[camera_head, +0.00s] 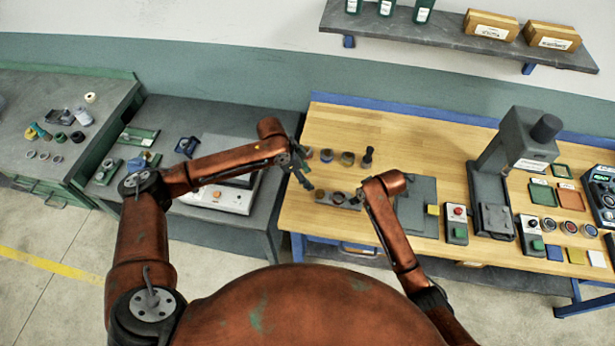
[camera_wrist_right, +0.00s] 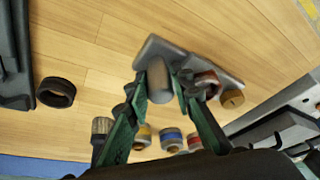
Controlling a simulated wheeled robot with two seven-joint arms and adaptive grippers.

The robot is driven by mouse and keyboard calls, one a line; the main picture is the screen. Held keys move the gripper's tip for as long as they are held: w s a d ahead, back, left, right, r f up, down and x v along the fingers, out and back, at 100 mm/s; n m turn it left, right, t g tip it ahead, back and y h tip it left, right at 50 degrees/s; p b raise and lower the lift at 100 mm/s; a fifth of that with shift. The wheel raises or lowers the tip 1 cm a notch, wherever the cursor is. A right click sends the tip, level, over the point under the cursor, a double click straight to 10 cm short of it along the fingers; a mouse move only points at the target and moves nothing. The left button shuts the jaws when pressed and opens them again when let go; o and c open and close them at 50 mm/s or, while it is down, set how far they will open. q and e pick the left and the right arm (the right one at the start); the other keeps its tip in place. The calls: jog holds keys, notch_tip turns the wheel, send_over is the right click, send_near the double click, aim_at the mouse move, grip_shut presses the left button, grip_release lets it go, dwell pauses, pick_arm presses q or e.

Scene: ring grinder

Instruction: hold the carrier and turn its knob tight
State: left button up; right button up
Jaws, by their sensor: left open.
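The carrier is a grey plate (camera_head: 345,204) on the wooden bench, also in the right wrist view (camera_wrist_right: 208,58). A brown knob (camera_wrist_right: 232,98) is at one end; it shows in the head view (camera_head: 320,194). A reddish ring-like part (camera_wrist_right: 207,80) sits between the knob and a rounded grey post (camera_wrist_right: 158,78). My right gripper (camera_wrist_right: 160,88) has its fingers on either side of the post; I cannot tell whether they press on it. My left gripper (camera_head: 303,178) is open and empty, above the bench just left of the knob end.
Several small ringed cylinders (camera_head: 326,155) and a dark plunger-like piece (camera_head: 367,157) stand behind the carrier. A dark ring (camera_wrist_right: 56,92) lies on the bench. A grey press (camera_head: 510,165) and a button box (camera_head: 456,224) stand to the right. Bare wood lies behind the cylinders.

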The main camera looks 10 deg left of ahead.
jog(key=o, duration=0.4)
jog(key=v, duration=1.2)
jog(key=shift+f, duration=0.1)
